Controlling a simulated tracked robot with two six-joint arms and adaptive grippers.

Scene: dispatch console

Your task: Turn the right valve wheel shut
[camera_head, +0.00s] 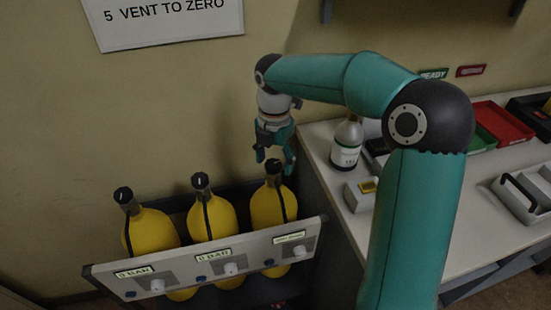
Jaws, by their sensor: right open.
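Three yellow bottles stand in a row in a dark rack: the left bottle (150,232), the middle bottle (212,218) and the right bottle (270,205). Each has a dark valve top with a small pale mark. The right valve wheel (273,169) is the dark top of the right bottle. My right gripper (275,160) points down just above it, fingers spread and nothing held. One finger hides part of the wheel's surroundings; I cannot tell whether the fingers touch it. My left gripper is out of view.
A panel (205,262) with white knobs and bar labels fronts the rack. A bench (440,215) to the right carries a white bottle (346,145), a small box (360,195), a red tray (502,122) and a grey case (525,192). A wall sign (165,22) hangs behind.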

